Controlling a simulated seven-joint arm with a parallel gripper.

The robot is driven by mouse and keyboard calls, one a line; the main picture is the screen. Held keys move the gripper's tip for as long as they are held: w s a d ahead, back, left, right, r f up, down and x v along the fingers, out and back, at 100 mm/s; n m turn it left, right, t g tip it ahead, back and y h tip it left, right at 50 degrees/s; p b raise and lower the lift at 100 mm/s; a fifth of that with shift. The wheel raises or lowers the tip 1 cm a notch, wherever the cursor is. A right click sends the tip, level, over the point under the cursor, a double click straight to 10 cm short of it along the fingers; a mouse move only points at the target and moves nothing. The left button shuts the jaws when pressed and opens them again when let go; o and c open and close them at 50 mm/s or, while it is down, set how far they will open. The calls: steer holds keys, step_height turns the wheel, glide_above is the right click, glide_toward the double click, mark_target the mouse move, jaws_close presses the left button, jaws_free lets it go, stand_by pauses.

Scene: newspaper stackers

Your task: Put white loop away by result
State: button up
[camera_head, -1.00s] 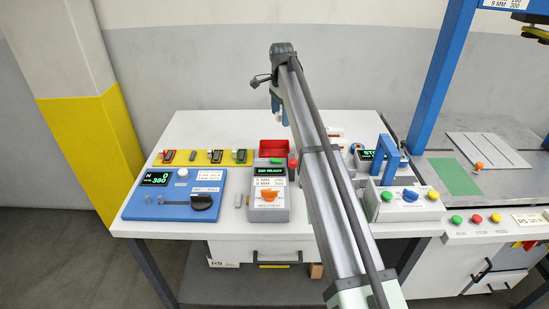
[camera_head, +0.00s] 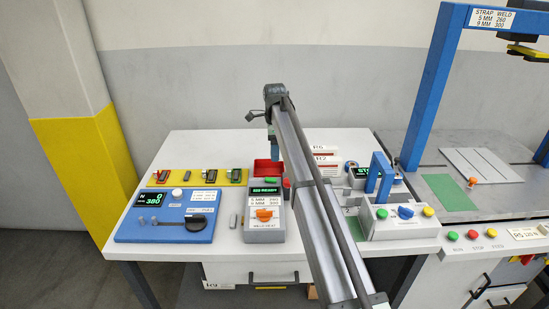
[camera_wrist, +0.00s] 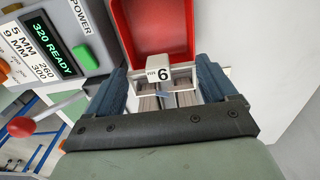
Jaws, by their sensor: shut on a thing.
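My gripper (camera_head: 274,158) points down over the back of the white table, by the red bin (camera_head: 262,166). In the wrist view its two blue fingers (camera_wrist: 160,84) are shut on the white loop (camera_wrist: 176,98), a squarish white band with a tag reading 6. The red bin (camera_wrist: 152,22) lies just beyond the loop in that view, open and empty where I can see. The loop cannot be made out in the head view. The blue tester (camera_head: 165,229) at the left shows N 0 and max 380.
The grey weld-heat box (camera_head: 264,222) stands in front of the bin; its display reads 320 READY in the wrist view, with a red-knobbed lever (camera_wrist: 21,127) nearby. A blue-framed machine (camera_head: 400,222) stands right of my arm. A yellow strip (camera_head: 202,176) lies left of the bin.

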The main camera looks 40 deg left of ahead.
steer(key=shift+f, duration=1.85)
steer(key=shift+f, duration=0.65)
steer(key=o, duration=0.9)
steer(key=shift+r, duration=0.1)
step_height(320, 180, up, 13)
steer(key=shift+r, duration=0.1)
